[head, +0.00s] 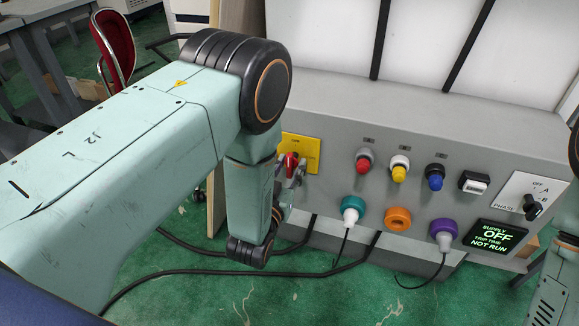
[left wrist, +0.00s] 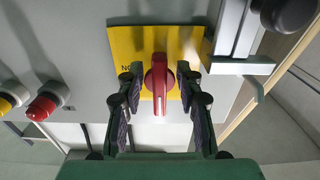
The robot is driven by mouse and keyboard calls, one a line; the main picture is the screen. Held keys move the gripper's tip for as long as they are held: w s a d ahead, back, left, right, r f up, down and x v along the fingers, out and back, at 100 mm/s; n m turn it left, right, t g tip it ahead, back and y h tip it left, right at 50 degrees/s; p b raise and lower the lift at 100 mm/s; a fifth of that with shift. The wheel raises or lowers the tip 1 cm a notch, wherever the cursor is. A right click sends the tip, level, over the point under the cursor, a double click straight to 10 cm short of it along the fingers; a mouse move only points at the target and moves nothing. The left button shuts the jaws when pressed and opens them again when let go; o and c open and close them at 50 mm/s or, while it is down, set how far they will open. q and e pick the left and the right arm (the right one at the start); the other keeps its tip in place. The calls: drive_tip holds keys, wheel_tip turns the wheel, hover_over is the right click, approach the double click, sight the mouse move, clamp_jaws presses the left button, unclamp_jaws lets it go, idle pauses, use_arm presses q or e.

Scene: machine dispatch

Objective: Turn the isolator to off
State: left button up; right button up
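The isolator is a red rotary handle (head: 290,161) on a yellow plate (head: 314,153) at the left of the grey panel. In the left wrist view the handle (left wrist: 159,82) lies upright in the picture, between the fingers of my left gripper (left wrist: 160,90). The fingers are spread, one on each side, with a small gap to the handle. Lettering on the plate is mostly hidden; only "NO" shows. In the head view my left gripper (head: 292,176) is at the handle, partly behind my arm. My right gripper is not in view.
Red (head: 363,161), yellow (head: 399,169) and blue (head: 435,177) knobs sit right of the isolator. Teal (head: 352,208) and purple (head: 443,230) plugs trail cables below. A black selector (head: 532,207) is at far right. The display (head: 494,237) reads "SUPPLY OFF" and "NOT RUN".

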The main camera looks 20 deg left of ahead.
use_arm(q)
drive_tip(key=s, duration=0.7)
drive_tip(key=shift+s+a, duration=0.15)
drive_tip(key=shift+s, duration=0.15)
drive_tip(key=s+a+f+g, duration=0.3)
drive_tip(key=s+f+g, duration=0.75)
drive_tip(key=f, duration=0.35)
drive_tip(key=s+a+g, duration=0.1)
drive_tip(key=s+g, duration=0.2)
drive_tip(key=s, duration=0.7)
drive_tip(key=s+a+f+g, duration=0.1)
drive_tip(key=s+g, duration=0.3)
drive_tip(key=s, duration=0.6)
drive_tip(key=shift+s+a+f+n, duration=0.25)
drive_tip(key=shift+a+n, duration=0.05)
drive_tip(key=shift+a, duration=0.25)
